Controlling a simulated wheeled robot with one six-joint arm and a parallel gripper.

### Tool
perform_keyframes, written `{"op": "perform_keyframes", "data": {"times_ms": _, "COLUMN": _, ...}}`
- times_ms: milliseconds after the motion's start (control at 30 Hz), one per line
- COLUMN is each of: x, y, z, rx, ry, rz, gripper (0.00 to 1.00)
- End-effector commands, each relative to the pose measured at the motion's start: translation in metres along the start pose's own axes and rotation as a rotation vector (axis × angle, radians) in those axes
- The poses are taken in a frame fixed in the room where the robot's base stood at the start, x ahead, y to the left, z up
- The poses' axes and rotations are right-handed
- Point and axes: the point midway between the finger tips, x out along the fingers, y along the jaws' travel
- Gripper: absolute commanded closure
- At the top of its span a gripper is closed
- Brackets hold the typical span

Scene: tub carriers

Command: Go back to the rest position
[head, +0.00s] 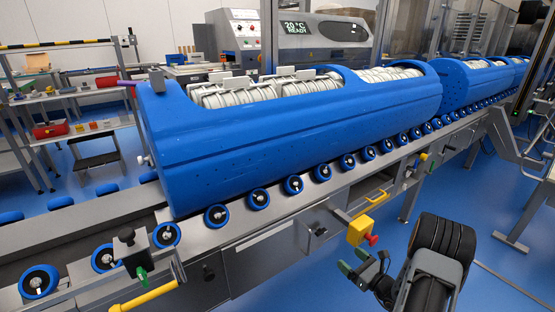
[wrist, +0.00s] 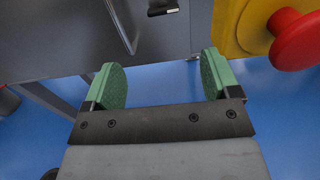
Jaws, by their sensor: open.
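My gripper (head: 366,271) is in the lower right of the head view, low in front of the conveyor's side. In the wrist view its two green pads (wrist: 160,82) stand wide apart with nothing between them. It is open and empty. Part of my black arm shows to its right in the head view. A large blue tub carrier (head: 300,135) lies on the roller conveyor, with rows of white parts in its openings. A second blue carrier (head: 470,88) stands further along to the right.
A yellow box with a red button (head: 359,230) is on the conveyor's side, just above my gripper; it shows close at the right of the wrist view (wrist: 240,35). A yellow handle (head: 148,297) sticks out at lower left. Blue floor is free at lower right.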

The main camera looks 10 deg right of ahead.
Motion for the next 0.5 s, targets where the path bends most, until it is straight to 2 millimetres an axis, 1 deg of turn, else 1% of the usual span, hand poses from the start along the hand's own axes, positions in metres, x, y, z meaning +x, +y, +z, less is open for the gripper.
{"op": "perform_keyframes", "data": {"times_ms": 33, "x": 0.004, "y": 0.005, "z": 0.012, "rx": -0.017, "ry": 0.004, "rz": 0.027, "gripper": 0.18}}
{"op": "perform_keyframes", "data": {"times_ms": 67, "x": 0.007, "y": 0.010, "z": 0.020, "rx": -0.030, "ry": 0.009, "rz": 0.053, "gripper": 0.18}}
{"op": "perform_keyframes", "data": {"times_ms": 167, "x": 0.021, "y": 0.036, "z": 0.061, "rx": -0.109, "ry": 0.037, "rz": 0.192, "gripper": 0.18}}
{"op": "perform_keyframes", "data": {"times_ms": 200, "x": 0.027, "y": 0.052, "z": 0.083, "rx": -0.157, "ry": 0.055, "rz": 0.272, "gripper": 0.18}}
{"op": "perform_keyframes", "data": {"times_ms": 267, "x": 0.034, "y": 0.082, "z": 0.119, "rx": -0.249, "ry": 0.088, "rz": 0.413, "gripper": 0.18}}
{"op": "perform_keyframes", "data": {"times_ms": 300, "x": 0.036, "y": 0.103, "z": 0.144, "rx": -0.325, "ry": 0.114, "rz": 0.517, "gripper": 0.18}}
{"op": "perform_keyframes", "data": {"times_ms": 333, "x": 0.036, "y": 0.121, "z": 0.163, "rx": -0.387, "ry": 0.135, "rz": 0.598, "gripper": 0.18}}
{"op": "perform_keyframes", "data": {"times_ms": 400, "x": 0.031, "y": 0.158, "z": 0.200, "rx": -0.542, "ry": 0.184, "rz": 0.781, "gripper": 0.18}}
{"op": "perform_keyframes", "data": {"times_ms": 467, "x": 0.021, "y": 0.185, "z": 0.229, "rx": -0.686, "ry": 0.225, "rz": 0.927, "gripper": 0.18}}
{"op": "perform_keyframes", "data": {"times_ms": 500, "x": 0.013, "y": 0.201, "z": 0.247, "rx": -0.788, "ry": 0.251, "rz": 1.019, "gripper": 0.18}}
